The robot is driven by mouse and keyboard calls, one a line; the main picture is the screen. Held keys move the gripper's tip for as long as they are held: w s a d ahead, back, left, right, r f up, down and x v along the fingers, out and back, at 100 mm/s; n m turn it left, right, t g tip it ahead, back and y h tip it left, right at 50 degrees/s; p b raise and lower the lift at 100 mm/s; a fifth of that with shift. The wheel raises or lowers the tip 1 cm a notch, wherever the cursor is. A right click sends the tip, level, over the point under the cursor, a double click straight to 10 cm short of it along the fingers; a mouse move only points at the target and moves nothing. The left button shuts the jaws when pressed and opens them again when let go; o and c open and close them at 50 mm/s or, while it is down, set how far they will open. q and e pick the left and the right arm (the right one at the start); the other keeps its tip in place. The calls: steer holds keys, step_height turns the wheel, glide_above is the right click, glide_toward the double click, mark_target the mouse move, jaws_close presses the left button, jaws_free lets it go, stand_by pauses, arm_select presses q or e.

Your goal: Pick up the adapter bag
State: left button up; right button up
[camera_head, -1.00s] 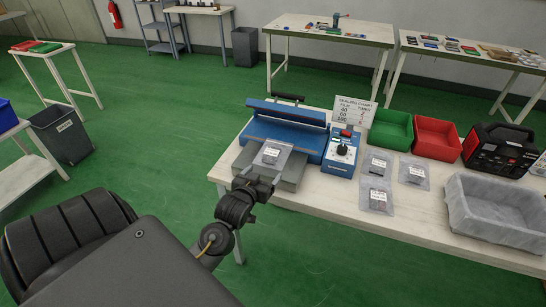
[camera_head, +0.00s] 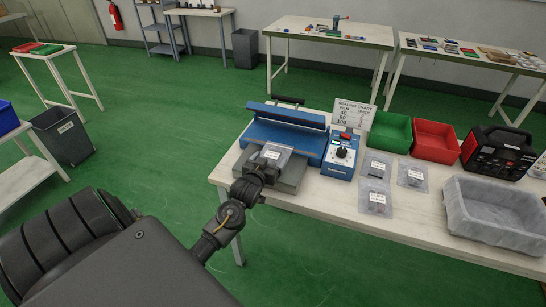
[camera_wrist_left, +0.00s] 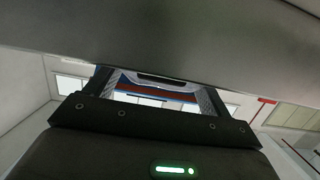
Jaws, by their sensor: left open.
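A clear bag with a white label (camera_head: 271,155) lies on the grey front plate of the blue sealer (camera_head: 287,140). The label is too small to read. My left gripper (camera_head: 262,171) is at the near edge of this bag and partly covers it; I cannot tell if it touches. In the left wrist view the two fingers (camera_wrist_left: 153,88) stand apart, with blue, red and dark parts showing between them and no bag clearly seen. Three similar labelled bags lie right of the sealer: one at back (camera_head: 377,164), one at right (camera_head: 412,175), one in front (camera_head: 376,200). My right gripper is out of view.
A control box with a knob (camera_head: 341,156) is joined to the sealer's right. Behind stand a chart sign (camera_head: 354,113), a green bin (camera_head: 390,132) and a red bin (camera_head: 436,141). A grey tray (camera_head: 493,230) and a black-red machine (camera_head: 497,150) stand at right.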

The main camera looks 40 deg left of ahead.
mark_target(272, 155)
arm_select(q)
steer(key=x, duration=0.3)
steer(key=shift+w, duration=0.1)
steer(key=c, duration=1.2)
steer(key=shift+r, duration=0.3)
step_height(272, 155, up, 2)
steer(key=shift+r+b, duration=0.15)
steer(key=shift+b, duration=0.15)
steer(key=s+a+r, duration=0.2)
steer(key=s+r, duration=0.1)
steer(key=s+a+r, duration=0.3)
steer(key=s, duration=0.1)
steer(key=s+a+r, duration=0.3)
steer(key=s+r, duration=0.1)
steer(key=shift+s+a, duration=0.15)
steer(key=shift+a, duration=0.1)
